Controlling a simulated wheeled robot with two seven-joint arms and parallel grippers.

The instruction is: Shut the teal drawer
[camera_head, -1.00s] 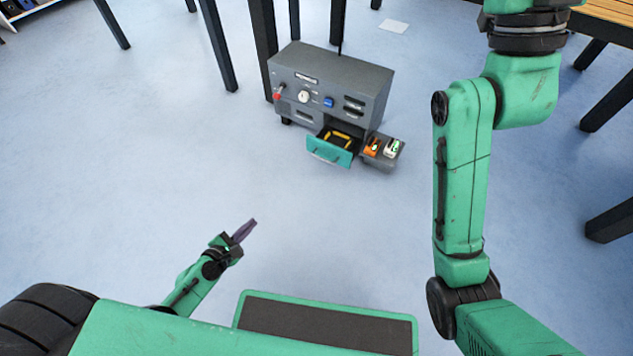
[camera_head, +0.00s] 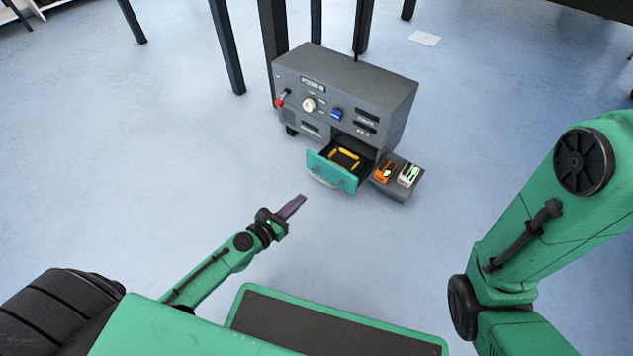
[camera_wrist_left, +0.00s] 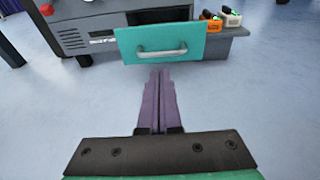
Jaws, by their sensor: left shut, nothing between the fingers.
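The teal drawer (camera_head: 332,172) stands pulled out from the lower front of a grey machine (camera_head: 345,90). Yellow pieces show inside it. In the left wrist view the teal front (camera_wrist_left: 160,42), with its pale bar handle, is just ahead of the fingers. My left gripper (camera_head: 296,205) is shut and empty, with purple fingers pointing toward the drawer. It is a short way in front of the drawer and apart from it. The fingers also show together in the left wrist view (camera_wrist_left: 158,90). My right arm is at the right, but its gripper is out of view.
A grey side shelf (camera_head: 400,190) right of the drawer carries an orange item (camera_head: 384,172) and a white item (camera_head: 409,174). The machine's front has a red-ended lever (camera_head: 281,100), a white dial (camera_head: 309,104) and a blue switch (camera_head: 336,115). Dark legs stand behind. The floor before the drawer is clear.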

